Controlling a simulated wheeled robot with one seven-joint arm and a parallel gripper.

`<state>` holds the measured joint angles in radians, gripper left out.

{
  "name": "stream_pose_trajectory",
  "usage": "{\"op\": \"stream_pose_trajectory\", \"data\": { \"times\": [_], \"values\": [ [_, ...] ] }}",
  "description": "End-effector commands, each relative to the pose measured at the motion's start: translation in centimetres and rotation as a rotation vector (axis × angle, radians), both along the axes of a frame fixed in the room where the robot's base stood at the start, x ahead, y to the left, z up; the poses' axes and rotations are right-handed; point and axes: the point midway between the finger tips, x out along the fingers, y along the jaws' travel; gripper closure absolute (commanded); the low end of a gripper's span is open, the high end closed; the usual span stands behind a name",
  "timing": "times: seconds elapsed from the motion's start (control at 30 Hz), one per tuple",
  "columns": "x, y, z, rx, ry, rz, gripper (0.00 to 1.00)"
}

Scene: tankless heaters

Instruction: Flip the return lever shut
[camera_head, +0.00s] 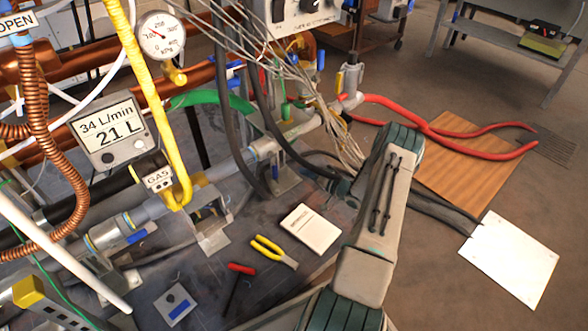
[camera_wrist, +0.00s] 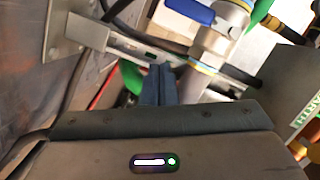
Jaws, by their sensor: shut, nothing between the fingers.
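A blue lever (camera_wrist: 192,10) sits on a metal valve and pipe (camera_wrist: 215,42) at the top of the wrist view. It points left, roughly across the pipe. No return label is readable on it. My gripper (camera_wrist: 160,70) is shut and empty, its dark fingers pointing up the picture, below and left of the lever and apart from it in the picture. In the head view my gripper is hidden. There, blue handles show on the pipe at lower left (camera_head: 137,236) and near the red hoses (camera_head: 320,60); I cannot tell which is the return lever.
A metal bracket (camera_wrist: 110,42) lies close beyond my fingers, and a grey labelled panel (camera_wrist: 285,90) stands at right. In the head view, a gauge (camera_head: 160,36), a flow display (camera_head: 108,130), pliers (camera_head: 272,250) and a white booklet (camera_head: 310,229) surround the pipes.

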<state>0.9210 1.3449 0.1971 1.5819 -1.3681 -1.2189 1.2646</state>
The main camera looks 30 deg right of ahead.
Motion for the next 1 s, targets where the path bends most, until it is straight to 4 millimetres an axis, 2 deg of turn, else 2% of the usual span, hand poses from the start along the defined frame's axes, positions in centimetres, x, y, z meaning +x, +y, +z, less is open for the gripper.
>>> {"op": "stream_pose_trajectory", "data": {
  "times": [0.1, 0.33, 1.0],
  "values": [
    [-2.2, -0.9, 0.3, 0.003, 0.002, 0.001, 1.0],
    [-4.3, -2.0, 0.1, 0.001, -0.001, 0.003, 1.0],
    [-4.6, -2.2, 0.0, 0.0, 0.0, 0.001, 1.0]
  ]
}}
